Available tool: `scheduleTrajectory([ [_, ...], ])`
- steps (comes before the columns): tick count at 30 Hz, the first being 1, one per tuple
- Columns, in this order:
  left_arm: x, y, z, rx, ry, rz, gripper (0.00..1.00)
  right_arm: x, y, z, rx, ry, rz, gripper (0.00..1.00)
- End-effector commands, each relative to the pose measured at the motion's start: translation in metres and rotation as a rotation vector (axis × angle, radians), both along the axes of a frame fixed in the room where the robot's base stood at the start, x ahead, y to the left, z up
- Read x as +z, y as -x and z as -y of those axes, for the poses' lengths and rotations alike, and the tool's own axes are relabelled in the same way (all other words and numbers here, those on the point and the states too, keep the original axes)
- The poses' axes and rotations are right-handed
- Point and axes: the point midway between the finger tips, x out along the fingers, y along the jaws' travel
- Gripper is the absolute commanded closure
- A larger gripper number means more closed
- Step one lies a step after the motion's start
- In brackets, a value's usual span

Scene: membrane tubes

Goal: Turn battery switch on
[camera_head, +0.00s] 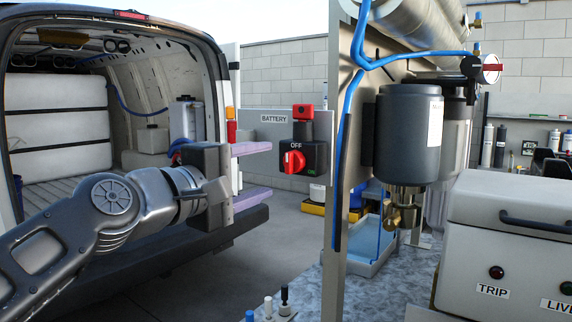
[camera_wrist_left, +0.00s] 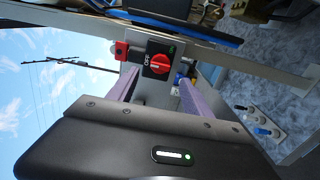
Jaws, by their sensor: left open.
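The battery switch (camera_head: 311,158) is a black box with a red rotary knob (camera_head: 293,162), on a grey panel labelled BATTERY (camera_head: 270,119). OFF is printed above the knob and a green ON at its lower right. I cannot tell for sure which mark the knob points at. My left gripper (camera_head: 262,174) is open and empty, its two purple fingers one above the other, left of the switch and apart from it. In the left wrist view the switch's red knob (camera_wrist_left: 159,64) shows beyond and between the fingertips. My right gripper is not in view.
A red block (camera_head: 303,112) sits above the switch. Right of it stand an upright post with a blue hose (camera_head: 347,130) and a dark canister (camera_head: 408,130). A white box (camera_head: 505,240) with TRIP and LIVE lamps is at lower right. An open van (camera_head: 110,100) is behind my arm.

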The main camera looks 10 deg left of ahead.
Motion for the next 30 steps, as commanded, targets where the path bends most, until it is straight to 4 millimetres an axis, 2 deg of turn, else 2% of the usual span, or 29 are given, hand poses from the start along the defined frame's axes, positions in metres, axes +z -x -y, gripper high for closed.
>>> scheduleTrajectory([
  [5, 0.001, -0.016, 0.007, -0.002, -0.002, -0.002, 0.42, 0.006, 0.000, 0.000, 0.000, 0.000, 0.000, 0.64],
  [15, 0.001, -0.062, 0.026, -0.002, -0.002, -0.002, 0.42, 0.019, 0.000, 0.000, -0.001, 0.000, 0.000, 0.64],
  [19, 0.000, -0.070, 0.028, -0.001, -0.002, 0.000, 0.42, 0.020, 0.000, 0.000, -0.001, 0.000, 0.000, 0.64],
  [27, 0.000, -0.071, 0.028, 0.000, -0.002, 0.001, 0.42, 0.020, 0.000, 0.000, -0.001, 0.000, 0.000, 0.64],
  [30, 0.000, -0.071, 0.028, 0.000, -0.002, 0.001, 0.50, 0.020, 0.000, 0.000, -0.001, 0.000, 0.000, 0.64],
])
